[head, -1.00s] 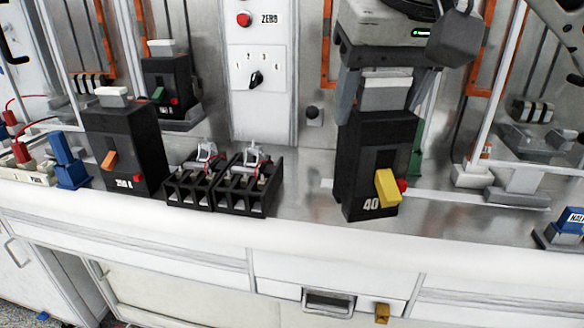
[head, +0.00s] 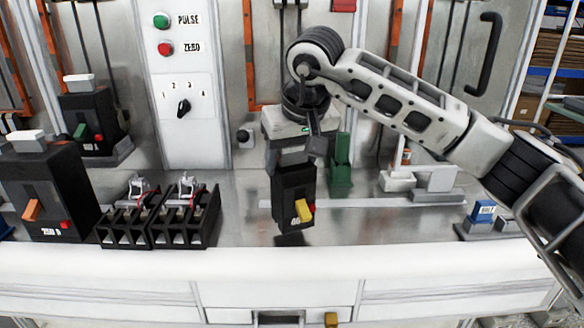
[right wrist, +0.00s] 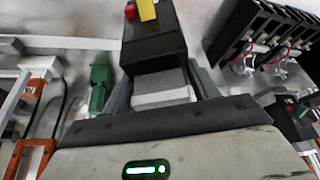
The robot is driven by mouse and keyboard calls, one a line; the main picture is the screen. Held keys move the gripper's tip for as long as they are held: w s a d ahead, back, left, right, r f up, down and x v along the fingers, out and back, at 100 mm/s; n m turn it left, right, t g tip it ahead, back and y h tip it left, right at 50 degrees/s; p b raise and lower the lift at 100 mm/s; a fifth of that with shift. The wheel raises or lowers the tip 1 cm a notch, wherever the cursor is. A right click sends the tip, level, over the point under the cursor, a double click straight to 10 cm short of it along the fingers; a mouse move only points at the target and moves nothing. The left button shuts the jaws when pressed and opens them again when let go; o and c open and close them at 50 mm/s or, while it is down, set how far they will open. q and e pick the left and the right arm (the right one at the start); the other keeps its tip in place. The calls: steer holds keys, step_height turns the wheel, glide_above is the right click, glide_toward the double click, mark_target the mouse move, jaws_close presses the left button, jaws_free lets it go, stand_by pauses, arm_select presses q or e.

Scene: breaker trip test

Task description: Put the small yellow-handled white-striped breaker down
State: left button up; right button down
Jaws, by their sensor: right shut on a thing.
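My right gripper (head: 292,150) is shut on the upper block of the small black breaker with the yellow handle (head: 294,195). The breaker hangs upright under the gripper, over the metal bench top (head: 350,225), with a dark shadow below it. No white stripe can be made out. My left gripper is not in view.
Black fuse blocks (head: 182,228) and an orange-handled breaker (head: 45,195) stand to the left. A green-handled breaker (head: 92,125) is behind them. A green block (head: 340,170) stands just right of the held breaker. A blue labelled block (head: 484,212) lies right. Bench between is fairly clear.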

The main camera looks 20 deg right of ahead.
step_height(320, 180, down, 2)
steer(key=shift+f, duration=0.2)
steer(key=shift+f, duration=0.1)
steer(key=shift+f, duration=0.15)
steer(key=shift+c, duration=2.1)
jaws_free()
steer(key=shift+s, duration=0.1)
